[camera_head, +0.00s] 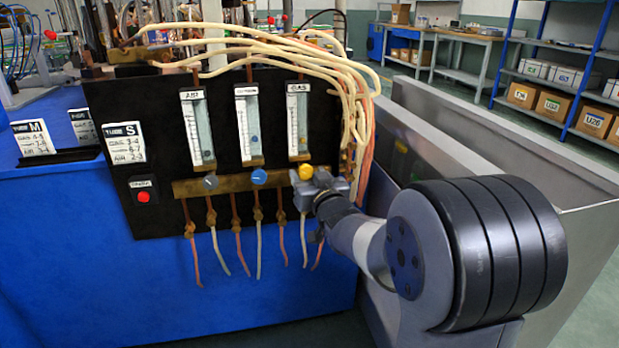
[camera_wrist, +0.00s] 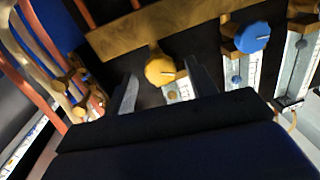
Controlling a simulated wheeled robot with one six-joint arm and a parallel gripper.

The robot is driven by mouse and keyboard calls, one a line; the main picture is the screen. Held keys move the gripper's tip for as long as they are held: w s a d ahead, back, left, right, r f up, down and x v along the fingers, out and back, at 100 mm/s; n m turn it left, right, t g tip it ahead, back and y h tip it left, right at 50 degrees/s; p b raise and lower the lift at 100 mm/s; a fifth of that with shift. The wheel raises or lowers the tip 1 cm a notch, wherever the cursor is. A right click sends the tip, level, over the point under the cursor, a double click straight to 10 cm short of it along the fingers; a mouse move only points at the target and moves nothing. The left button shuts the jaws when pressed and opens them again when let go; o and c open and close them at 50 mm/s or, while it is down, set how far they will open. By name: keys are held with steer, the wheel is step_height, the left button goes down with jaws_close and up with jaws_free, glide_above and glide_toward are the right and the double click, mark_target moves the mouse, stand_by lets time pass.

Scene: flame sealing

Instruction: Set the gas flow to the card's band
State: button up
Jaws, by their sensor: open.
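A black panel carries three flow tubes. The gas tube (camera_head: 298,120) is at the right with a yellow knob (camera_head: 306,172) below it. The oxygen-side tube (camera_head: 246,128) in the middle has a blue knob (camera_head: 259,177). The air tube (camera_head: 198,130) at the left has a grey knob (camera_head: 211,181). A white card marked S (camera_head: 125,146) on the panel lists gas, a second line and air with bands. My gripper (camera_head: 312,184) is at the yellow knob. In the wrist view the yellow knob (camera_wrist: 160,71) lies between the open fingers; contact cannot be told.
A card marked M (camera_head: 34,138) stands left on the blue bench (camera_head: 60,230). A red button (camera_head: 143,197) is low on the panel. Pale hoses (camera_head: 290,50) arch over the top, and several thin tubes hang below the brass bar (camera_head: 235,184).

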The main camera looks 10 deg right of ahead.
steer(key=shift+c, duration=0.3)
steer(key=c, duration=0.9)
steer(key=n+b, duration=0.3)
steer(key=n, duration=0.1)
steer(key=shift+a+f+n, duration=0.1)
steer(key=shift+n, duration=0.2)
steer(key=shift+n+g+h+b, duration=0.4)
steer(key=shift+n+b, duration=0.5)
steer(key=shift+n, duration=1.5)
steer(key=o, duration=1)
steer(key=shift+r, duration=0.2)
steer(key=shift+c, duration=0.2)
